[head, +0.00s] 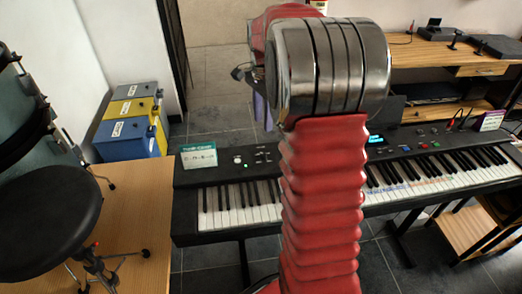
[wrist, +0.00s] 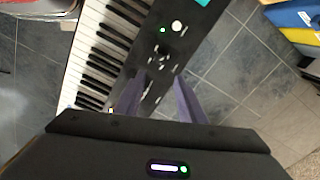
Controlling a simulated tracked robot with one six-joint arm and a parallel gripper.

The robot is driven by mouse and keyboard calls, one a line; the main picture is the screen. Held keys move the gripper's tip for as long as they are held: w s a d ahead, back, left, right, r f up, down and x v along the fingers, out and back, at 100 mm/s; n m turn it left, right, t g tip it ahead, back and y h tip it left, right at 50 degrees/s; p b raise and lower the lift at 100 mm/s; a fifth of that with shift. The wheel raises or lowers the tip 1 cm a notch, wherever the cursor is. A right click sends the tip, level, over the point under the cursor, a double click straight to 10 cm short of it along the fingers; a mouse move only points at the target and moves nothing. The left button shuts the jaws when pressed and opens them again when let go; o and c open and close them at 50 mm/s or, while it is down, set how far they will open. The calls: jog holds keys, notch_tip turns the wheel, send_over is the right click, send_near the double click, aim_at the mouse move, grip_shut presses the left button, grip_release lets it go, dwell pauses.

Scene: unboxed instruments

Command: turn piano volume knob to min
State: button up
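The black piano (head: 225,172) stands across the middle of the head view, and my red arm covers part of it. Its left panel carries a white round control (head: 237,159), a green light (head: 245,166) and small dark controls (head: 262,156). The wrist view shows the same panel with the white control (wrist: 177,26) and a dark knob-like control (wrist: 164,51). I cannot read which one is the volume knob. My gripper (wrist: 160,82) has its two purple fingers apart over the panel, with nothing seen between them. Its height above the panel is unclear.
A teal-and-white card (head: 199,157) stands at the piano's left end. A black stool (head: 45,222) and a wooden surface (head: 135,205) are at left, with stacked coloured boxes (head: 128,125) behind. A wooden desk (head: 440,60) is at the back right. Tiled floor is open behind the piano.

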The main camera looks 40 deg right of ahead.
aim_at(262, 153)
notch_tip(262, 153, down, 14)
jog(key=shift+r, duration=0.1)
dwell(0.8)
jog(key=shift+c, duration=0.6)
grip_shut()
jog(key=shift+a, duration=0.2)
jog(key=shift+d+r, duration=0.1)
